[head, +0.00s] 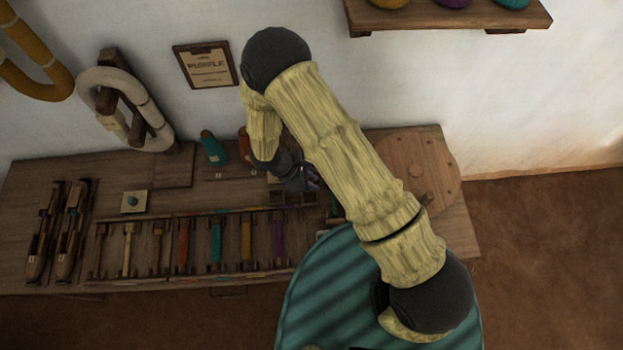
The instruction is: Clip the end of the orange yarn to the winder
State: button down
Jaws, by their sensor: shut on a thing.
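The orange yarn looks to be on an orange cone (244,143) at the back of the bench, partly hidden by my arm. Its loose end is too small to make out. The winder appears to be the wooden assembly with a large round disc (422,163) and a peg at the bench's right end; my arm covers part of it. My gripper (306,181) is low over the bench, right of the orange cone and left of the disc. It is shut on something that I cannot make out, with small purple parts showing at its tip.
A rack (203,243) of several coloured bobbins lies along the bench front. A teal cone (213,148) stands left of the orange one. Wooden shuttles (72,230) lie at far left.

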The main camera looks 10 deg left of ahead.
jog(key=shift+f+b, duration=3.1)
jog(key=shift+f, duration=1.15)
jog(key=shift+w, duration=0.1)
jog(key=c, duration=0.9)
grip_release()
jog(key=shift+r+p, duration=2.8)
jog(key=shift+r, duration=1.25)
